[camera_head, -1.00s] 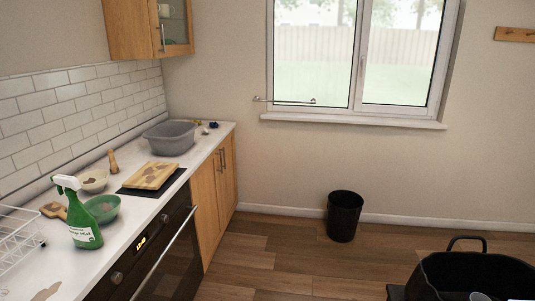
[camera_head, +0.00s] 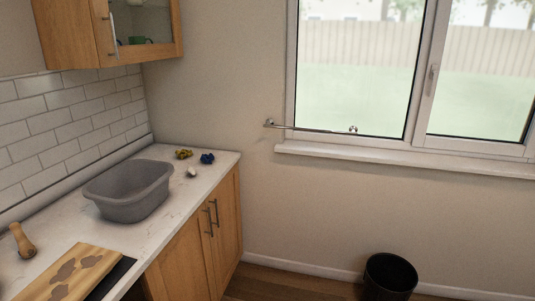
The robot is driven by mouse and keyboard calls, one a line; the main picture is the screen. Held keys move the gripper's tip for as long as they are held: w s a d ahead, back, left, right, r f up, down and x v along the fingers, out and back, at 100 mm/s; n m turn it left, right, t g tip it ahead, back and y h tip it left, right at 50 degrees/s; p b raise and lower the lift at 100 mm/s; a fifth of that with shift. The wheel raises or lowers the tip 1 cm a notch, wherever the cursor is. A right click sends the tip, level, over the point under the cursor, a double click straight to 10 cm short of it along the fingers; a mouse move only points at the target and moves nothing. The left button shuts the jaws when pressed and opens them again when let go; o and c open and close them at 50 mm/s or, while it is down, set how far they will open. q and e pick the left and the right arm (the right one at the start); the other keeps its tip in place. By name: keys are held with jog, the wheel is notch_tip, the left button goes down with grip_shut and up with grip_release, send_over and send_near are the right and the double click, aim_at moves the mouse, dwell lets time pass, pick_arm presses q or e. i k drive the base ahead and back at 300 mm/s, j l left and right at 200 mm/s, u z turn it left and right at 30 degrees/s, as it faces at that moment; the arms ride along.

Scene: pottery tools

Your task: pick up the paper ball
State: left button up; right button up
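No gripper of mine shows in this view. At the far end of the worktop, right of the grey basin (camera_head: 128,190), lie three small things: a yellow lump (camera_head: 184,154), a dark blue lump (camera_head: 207,158) and a small whitish piece (camera_head: 193,172). The whitish piece may be the paper ball, but it is too small to tell. The yellow and blue lumps look crumpled; their material is unclear. All three rest on the worktop, apart from the basin. The inside bottom of the basin is mostly hidden.
The pale worktop (camera_head: 165,212) ends at the wall. A wall cupboard (camera_head: 112,35) hangs above. A black bin (camera_head: 389,277) stands on the floor beneath the window, with a rail at the sill.

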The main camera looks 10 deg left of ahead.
aim_at(189, 169)
jog(key=i+l+u, duration=0.15)
jog(key=i+u, duration=0.25)
jog(key=i, duration=0.25)
jog(key=i+l+u, duration=0.4)
jog(key=i, duration=0.25)
jog(key=i+l+u, duration=0.4)
jog(key=i+l, duration=0.1)
jog(key=i, duration=0.1)
